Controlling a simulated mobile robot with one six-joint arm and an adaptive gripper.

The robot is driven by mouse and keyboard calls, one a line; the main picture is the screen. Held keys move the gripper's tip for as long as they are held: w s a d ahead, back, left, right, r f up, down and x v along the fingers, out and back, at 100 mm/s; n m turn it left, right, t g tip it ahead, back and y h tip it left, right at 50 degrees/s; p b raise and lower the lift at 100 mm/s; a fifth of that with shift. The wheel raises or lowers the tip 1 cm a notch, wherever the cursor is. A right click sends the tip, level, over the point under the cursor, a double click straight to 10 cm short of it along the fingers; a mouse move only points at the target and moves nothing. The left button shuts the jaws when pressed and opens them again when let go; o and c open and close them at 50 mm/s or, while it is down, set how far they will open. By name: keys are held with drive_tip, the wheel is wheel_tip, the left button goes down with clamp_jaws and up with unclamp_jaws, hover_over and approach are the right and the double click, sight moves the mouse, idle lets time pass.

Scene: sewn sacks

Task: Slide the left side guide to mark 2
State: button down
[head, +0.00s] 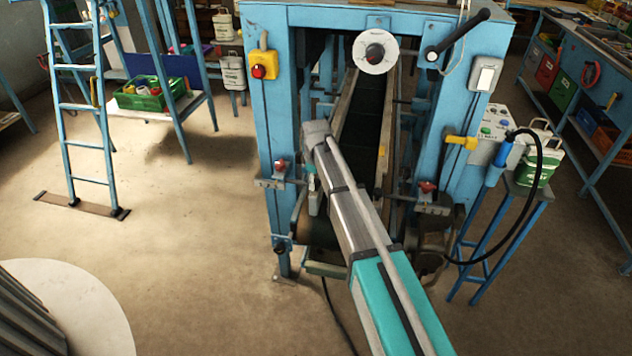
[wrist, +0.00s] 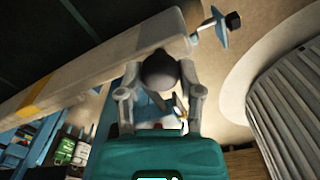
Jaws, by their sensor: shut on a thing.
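The left side guide (head: 347,108) is a long pale rail along the left edge of the dark belt in the head view. In the wrist view the long pale bar (wrist: 85,72) with a yellow band crosses above my gripper (wrist: 160,85). My gripper is shut on a dark round knob (wrist: 158,68) just below that bar. In the head view my arm hides the knob and most of the gripper. The right side guide (head: 386,130) has a yellow band. I cannot make out any numbered mark.
Red-knobbed brackets stand on the left (head: 281,165) and right (head: 427,187) of the blue machine frame (head: 262,130). A handwheel (head: 375,52) and black crank handle (head: 465,35) are above the belt. A ladder (head: 85,120) stands left. Open floor lies between.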

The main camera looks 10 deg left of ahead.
drive_tip(key=shift+w+a, duration=0.1)
drive_tip(key=shift+a, duration=1.5)
drive_tip(key=shift+c, duration=1.5)
unclamp_jaws()
drive_tip(key=shift+d, duration=0.1)
